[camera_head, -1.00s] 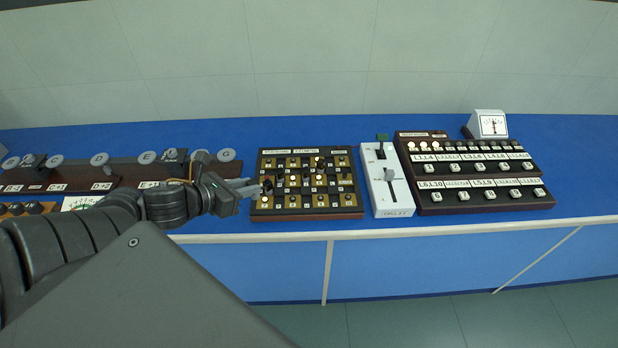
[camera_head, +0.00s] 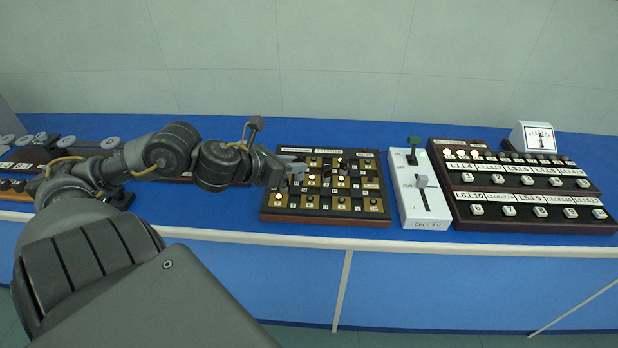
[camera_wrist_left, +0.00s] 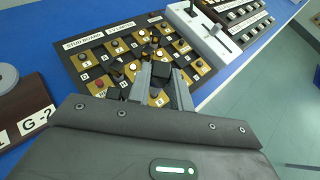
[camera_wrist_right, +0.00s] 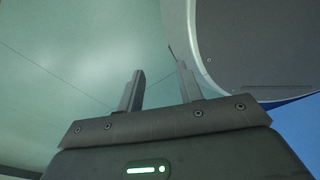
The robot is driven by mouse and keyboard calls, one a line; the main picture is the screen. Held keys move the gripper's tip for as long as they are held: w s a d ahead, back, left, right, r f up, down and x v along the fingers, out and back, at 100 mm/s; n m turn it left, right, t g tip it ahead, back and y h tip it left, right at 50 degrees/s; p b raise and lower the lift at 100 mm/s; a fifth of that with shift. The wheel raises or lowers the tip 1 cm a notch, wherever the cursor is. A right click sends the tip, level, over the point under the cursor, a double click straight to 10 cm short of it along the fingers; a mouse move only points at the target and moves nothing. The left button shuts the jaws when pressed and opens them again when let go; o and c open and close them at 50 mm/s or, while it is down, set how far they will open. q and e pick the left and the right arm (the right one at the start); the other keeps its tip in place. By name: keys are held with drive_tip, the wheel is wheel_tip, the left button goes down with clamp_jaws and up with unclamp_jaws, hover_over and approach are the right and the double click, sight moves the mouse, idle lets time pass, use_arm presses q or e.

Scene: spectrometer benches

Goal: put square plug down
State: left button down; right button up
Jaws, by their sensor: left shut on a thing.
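The stud board (camera_head: 325,218), a dark wooden panel with brass squares and black and pale plugs, lies on the blue bench. My left gripper (camera_head: 298,167) is over its upper left part. In the left wrist view, my left gripper (camera_wrist_left: 161,80) is shut on a black square plug (camera_wrist_left: 161,71) held between its fingertips. The board's studs are close around the plug; I cannot tell whether it touches the board. In the head view the plug is not clearly seen. My right gripper (camera_wrist_right: 158,90) is open and empty, away from the bench.
A white slider unit (camera_head: 421,215) labelled CELL stands right of the board. Beyond it is a dark panel of labelled switches (camera_head: 520,185) and a white meter (camera_head: 538,138). A dark rail with round discs (camera_head: 110,143) lies to the left.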

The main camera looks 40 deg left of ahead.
use_arm(q)
drive_tip(key=shift+w+a+f+b, duration=0.1)
drive_tip(key=shift+w+f+b, duration=0.45)
drive_tip(key=shift+w+b, duration=0.1)
drive_tip(key=w+f, duration=0.3)
drive_tip(key=f, duration=0.1)
drive_tip(key=shift+w+f, duration=0.2)
drive_tip(key=shift+w, duration=0.2)
drive_tip(key=shift+w+f, duration=0.1)
drive_tip(key=shift+f, duration=0.05)
use_arm(e)
drive_tip(key=f, duration=0.1)
drive_tip(key=s+f, duration=0.1)
drive_tip(key=shift+s+f, duration=0.2)
drive_tip(key=shift+f, duration=0.2)
use_arm(q)
drive_tip(key=f+b, duration=0.1)
drive_tip(key=f, duration=0.2)
drive_tip(key=shift+w+f, duration=0.15)
drive_tip(key=shift+w, duration=0.05)
drive_tip(key=shift+f, duration=0.2)
drive_tip(key=c, duration=1.3)
unclamp_jaws()
drive_tip(key=shift+o, duration=0.2)
use_arm(e)
drive_tip(key=shift+w+d+f, duration=0.2)
drive_tip(key=shift+d+f, duration=0.25)
drive_tip(key=shift+f, duration=0.05)
